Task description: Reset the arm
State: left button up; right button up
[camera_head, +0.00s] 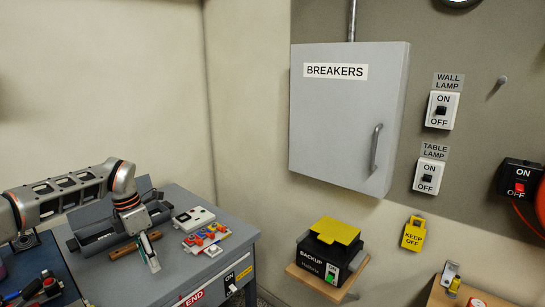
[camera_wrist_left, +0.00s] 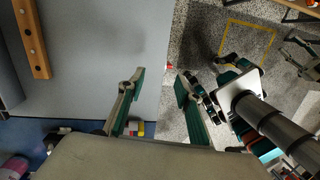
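My left arm (camera_head: 70,192) comes in from the left in the head view and bends down over the grey workbench. One finger is over the grey bench top, the other over the speckled floor past the bench edge.
A grey breaker cabinet (camera_head: 345,125) is shut on the wall. A yellow-topped backup box (camera_head: 325,262) sits on a shelf.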

pick_arm(q)
jog(key=s+d+f+h, duration=0.2)
jog(key=s+d+f, duration=0.15)
jog(key=d, duration=0.45)
jog(key=s+d+f+g+h, duration=0.1)
jog(key=s+d+f+h, duration=0.2)
jog(key=d, duration=0.5)
jog(key=s+d+f+h, duration=0.2)
jog(key=d+f, duration=0.2)
jog(key=d, duration=0.4)
jog(key=s+d+r+n+t+h, duration=0.2)
jog(key=s+d+n+h, duration=0.25)
jog(key=d, duration=0.35)
jog(key=s+d+r+n+t+h, duration=0.25)
jog(key=d+n+h, duration=0.25)
jog(key=d, duration=0.4)
jog(key=s+a+f+n+t+y, duration=0.1)
jog(key=a+f+n+t+y, duration=0.6)
jog(key=n, duration=0.5)
jog(key=s+a+f+n+t+y, duration=0.2)
jog(key=a+f+n+t+y, duration=0.15)
jog(key=a+n, duration=0.6)
jog(key=s+a+f+n+g+y, duration=0.3)
jog(key=s+a+f+n+y, duration=0.2)
jog(key=s+a+f+n, duration=0.4)
jog(key=s+a+f, duration=0.2)
jog(key=s+f, duration=0.1)
jog(key=s, duration=0.1)
jog(key=shift+a+n, duration=0.35)
jog(key=shift+n, duration=0.05)
